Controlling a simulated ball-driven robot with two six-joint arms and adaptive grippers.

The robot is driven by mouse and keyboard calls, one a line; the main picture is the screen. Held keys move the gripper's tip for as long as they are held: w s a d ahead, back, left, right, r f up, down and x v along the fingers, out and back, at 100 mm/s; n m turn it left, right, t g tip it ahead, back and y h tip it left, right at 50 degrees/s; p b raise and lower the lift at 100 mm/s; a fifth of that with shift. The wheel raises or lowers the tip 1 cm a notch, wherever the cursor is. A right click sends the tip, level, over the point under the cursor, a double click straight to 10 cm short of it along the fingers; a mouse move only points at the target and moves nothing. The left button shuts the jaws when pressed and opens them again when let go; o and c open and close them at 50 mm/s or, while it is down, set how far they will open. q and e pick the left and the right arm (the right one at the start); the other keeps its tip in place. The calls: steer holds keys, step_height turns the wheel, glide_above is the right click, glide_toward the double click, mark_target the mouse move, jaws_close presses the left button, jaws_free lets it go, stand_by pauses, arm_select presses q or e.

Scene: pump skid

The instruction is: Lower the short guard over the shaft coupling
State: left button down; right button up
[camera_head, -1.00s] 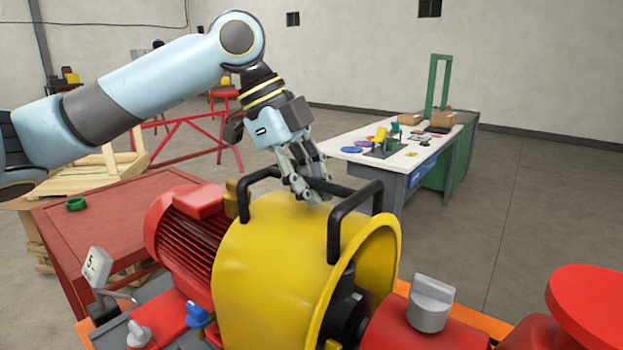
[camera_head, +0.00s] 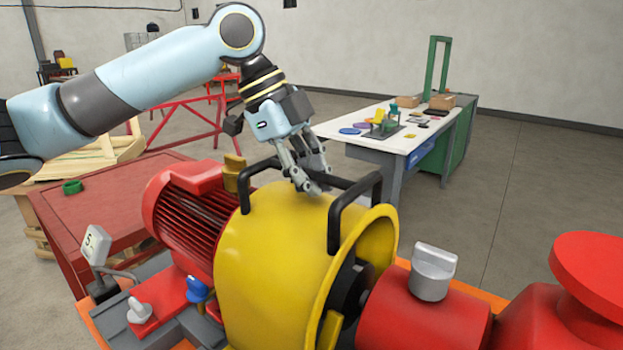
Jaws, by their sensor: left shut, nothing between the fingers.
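The yellow guard (camera_head: 280,255) is a curved cover with two black handles on top, one at the left end (camera_head: 246,190) and one at the right end (camera_head: 352,205). It sits over the shaft line between the red motor (camera_head: 185,215) and the red pump housing (camera_head: 425,305). The dark shaft coupling (camera_head: 350,288) shows partly through the guard's open right end; the rest is hidden. My left gripper (camera_head: 315,188) is above the guard's top, between the handles, with its fingers closed and nothing in them. My right gripper is not in view.
Blue (camera_head: 198,290) and grey (camera_head: 139,310) valve knobs are at front left. A red table (camera_head: 110,215) and a white-topped workbench (camera_head: 400,140) stand behind.

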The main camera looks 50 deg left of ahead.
arm_select(q)
steer(key=shift+a+f, duration=0.15)
steer(key=shift+f, duration=0.3)
steer(key=c, duration=2)
jaws_free()
steer(key=o, duration=0.6)
steer(key=shift+s, duration=0.1)
step_height(320, 180, up, 10)
